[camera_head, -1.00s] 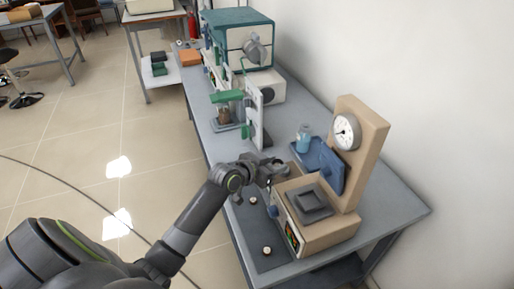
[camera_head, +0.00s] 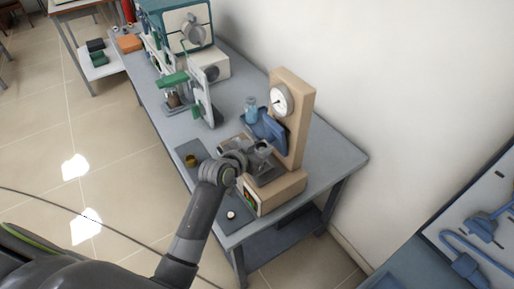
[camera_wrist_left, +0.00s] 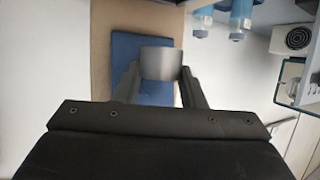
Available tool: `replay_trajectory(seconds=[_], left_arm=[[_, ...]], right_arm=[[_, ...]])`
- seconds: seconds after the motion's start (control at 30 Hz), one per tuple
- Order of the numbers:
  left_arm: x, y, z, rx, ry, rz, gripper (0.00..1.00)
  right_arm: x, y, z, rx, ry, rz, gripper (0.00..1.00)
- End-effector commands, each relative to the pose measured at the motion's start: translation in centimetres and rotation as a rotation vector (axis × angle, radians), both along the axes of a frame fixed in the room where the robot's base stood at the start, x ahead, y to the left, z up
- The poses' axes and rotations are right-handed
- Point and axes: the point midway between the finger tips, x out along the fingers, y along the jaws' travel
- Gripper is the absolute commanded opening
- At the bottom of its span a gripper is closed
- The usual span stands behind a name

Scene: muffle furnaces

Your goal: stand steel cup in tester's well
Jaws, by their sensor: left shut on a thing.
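The tan tester (camera_head: 295,125) with a round dial (camera_head: 281,100) stands on the long bench. Its low front base (camera_head: 275,193) carries a grey square top, partly hidden by my arm, so the well is not clearly seen. My left gripper (camera_head: 258,152) is over this base, in front of the tester's column. It is shut on the grey steel cup (camera_head: 263,146). In the left wrist view the cup (camera_wrist_left: 161,63) sits between the two fingertips, with a blue panel behind it. Whether the cup touches the tester cannot be told. My right gripper is not in view.
A brass-coloured cup (camera_head: 191,160) and a small white-topped piece (camera_head: 231,215) are on the dark mat. The bench's right end is clear.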

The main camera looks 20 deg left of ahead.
Motion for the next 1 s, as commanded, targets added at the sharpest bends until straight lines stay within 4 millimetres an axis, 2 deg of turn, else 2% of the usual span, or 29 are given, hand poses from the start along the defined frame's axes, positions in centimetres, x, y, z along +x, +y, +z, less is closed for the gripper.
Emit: replay_trajectory(seconds=[0.03, 0.47, 0.73, 1.0], left_arm=[[0.0, 0.0, -0.7, 0.0, -0.001, 0.0, 0.13], [0.0, 0.1, -4.1, 0.001, 0.001, 0.001, 0.13], [0.0, 0.0, -5.8, 0.0, 0.001, 0.0, 0.13], [0.0, 0.0, -6.2, 0.0, 0.001, 0.0, 0.13]], right_arm=[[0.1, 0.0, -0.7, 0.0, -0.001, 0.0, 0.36], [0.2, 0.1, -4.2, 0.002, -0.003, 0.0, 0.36], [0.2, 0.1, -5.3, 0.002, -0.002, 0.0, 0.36], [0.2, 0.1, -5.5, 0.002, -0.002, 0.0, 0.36]])
